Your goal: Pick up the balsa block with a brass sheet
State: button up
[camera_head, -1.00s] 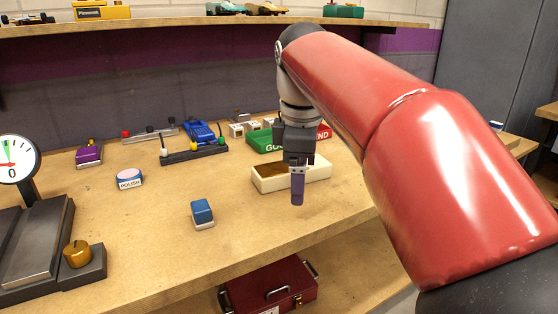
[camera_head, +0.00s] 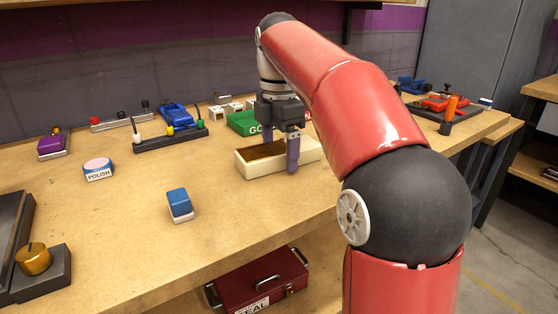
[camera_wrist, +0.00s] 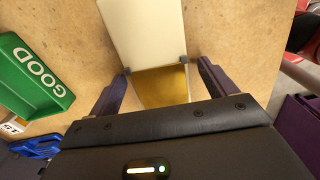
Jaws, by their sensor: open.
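The balsa block (camera_head: 262,169) is a long cream block lying on the workbench, with a brown-gold brass sheet (camera_head: 266,150) over part of its top. In the wrist view the cream part of the block (camera_wrist: 143,30) is at the top and the brass sheet (camera_wrist: 162,86) is nearer my palm. My gripper (camera_head: 279,158) points down over the block, open, with one purple finger on its near side and one on its far side. In the wrist view its fingertips (camera_wrist: 155,66) sit on either side of the block; I cannot tell whether they touch it.
A green GOOD bin (camera_head: 243,122) stands close behind the block. A blue-and-white block (camera_head: 179,203), a POLISH tin (camera_head: 98,169) and a dark rack with coloured posts (camera_head: 168,138) are to the left. A red toolbox (camera_head: 260,283) is below the bench. Bench in front is clear.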

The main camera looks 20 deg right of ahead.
jog(key=shift+f, duration=0.25)
jog(key=c, duration=1.1)
jog(key=shift+r, duration=0.1)
